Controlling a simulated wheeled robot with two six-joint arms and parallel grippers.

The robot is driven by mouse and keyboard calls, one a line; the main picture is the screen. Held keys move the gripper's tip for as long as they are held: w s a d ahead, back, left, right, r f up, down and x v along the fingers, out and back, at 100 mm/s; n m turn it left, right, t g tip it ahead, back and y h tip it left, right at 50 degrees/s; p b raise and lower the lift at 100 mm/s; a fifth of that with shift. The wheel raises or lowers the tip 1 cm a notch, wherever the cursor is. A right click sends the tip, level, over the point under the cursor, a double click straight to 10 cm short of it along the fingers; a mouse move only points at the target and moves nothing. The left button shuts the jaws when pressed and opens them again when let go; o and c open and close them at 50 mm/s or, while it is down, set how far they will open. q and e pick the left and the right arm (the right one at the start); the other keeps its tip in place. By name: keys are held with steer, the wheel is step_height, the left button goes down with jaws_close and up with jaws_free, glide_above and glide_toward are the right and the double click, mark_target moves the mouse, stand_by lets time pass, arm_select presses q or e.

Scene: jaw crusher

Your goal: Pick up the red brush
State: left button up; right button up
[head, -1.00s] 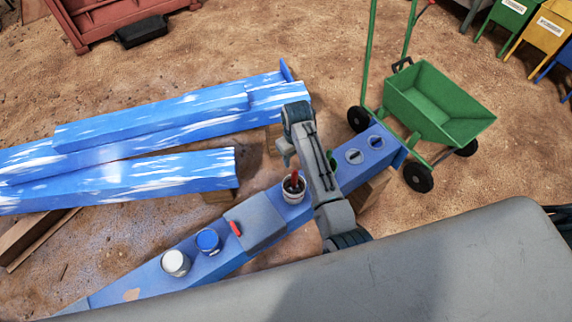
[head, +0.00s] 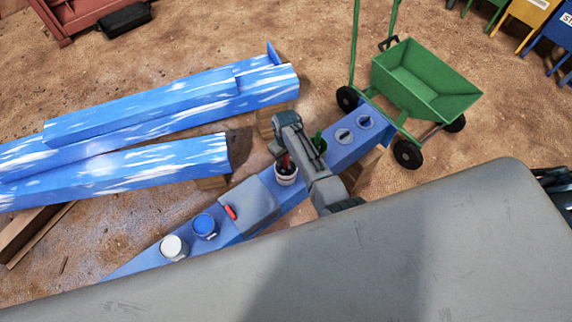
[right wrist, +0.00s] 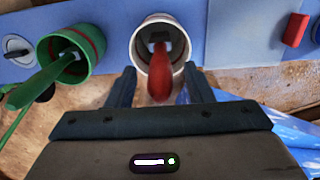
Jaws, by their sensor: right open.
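The red brush (right wrist: 160,76) stands handle-up in a white pot (right wrist: 143,40) in the right wrist view. In the head view the brush (head: 286,161) shows partly, beside my gripper, and the white pot (head: 286,179) stands on the blue beam. My right gripper (right wrist: 161,80) is open, with one finger on each side of the red handle. I see gaps between the fingers and the handle, and nothing is held. In the head view the right gripper (head: 281,153) is at the brush. My left gripper is not in view.
A green pot (right wrist: 98,45) with a green-handled brush (right wrist: 38,82) stands close beside. A green wheelbarrow (head: 425,80) is behind.

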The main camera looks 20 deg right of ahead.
jaws_close()
steer(key=shift+r, duration=0.1)
